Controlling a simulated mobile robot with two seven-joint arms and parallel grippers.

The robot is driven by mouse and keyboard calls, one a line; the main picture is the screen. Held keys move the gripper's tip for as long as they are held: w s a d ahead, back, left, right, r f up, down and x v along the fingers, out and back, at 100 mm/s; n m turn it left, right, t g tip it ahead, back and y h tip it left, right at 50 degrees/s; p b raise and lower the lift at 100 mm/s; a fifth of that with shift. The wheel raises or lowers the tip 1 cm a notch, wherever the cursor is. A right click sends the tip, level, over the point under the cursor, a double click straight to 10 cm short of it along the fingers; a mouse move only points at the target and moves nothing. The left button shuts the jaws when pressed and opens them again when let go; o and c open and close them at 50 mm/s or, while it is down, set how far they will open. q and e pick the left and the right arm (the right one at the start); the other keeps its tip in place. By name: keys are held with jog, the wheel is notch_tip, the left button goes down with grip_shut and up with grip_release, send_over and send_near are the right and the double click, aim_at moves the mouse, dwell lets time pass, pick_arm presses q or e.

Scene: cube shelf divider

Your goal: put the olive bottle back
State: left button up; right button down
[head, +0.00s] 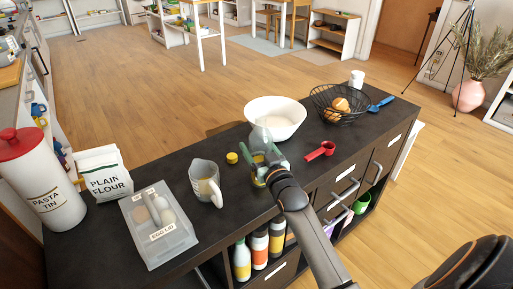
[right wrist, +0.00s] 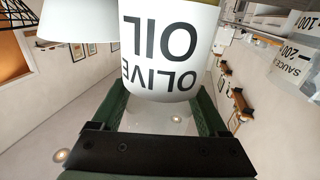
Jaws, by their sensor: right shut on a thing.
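The olive bottle (head: 260,136) stands upright at the counter's near side in the head view, with its clear upper part showing above my right gripper (head: 268,168). Its white label reading OLIVE OIL (right wrist: 160,50) fills the upper middle of the right wrist view, upside down. My right gripper (right wrist: 160,104) is shut on the bottle, with one green finger on each side of it. I cannot tell whether the bottle's base touches the counter. My left gripper is not in view. Several bottles (head: 260,248) stand in an open compartment under the countertop.
Near the gripper on the dark counter (head: 300,178) are a yellow lid (head: 232,158), a jug (head: 205,182), a white bowl (head: 275,118) and a red scoop (head: 320,151). A wire fruit basket (head: 325,108) stands farther back. Drawers with handles (head: 348,172) are at the right.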

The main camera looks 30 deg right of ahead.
grip_release()
jog(key=shift+f, duration=0.2)
jog(key=s+a, duration=0.2)
jog(key=s, duration=0.9)
jog(key=shift+s+r+p, duration=0.2)
jog(key=shift+s+p, duration=0.2)
jog(key=shift+a, duration=0.1)
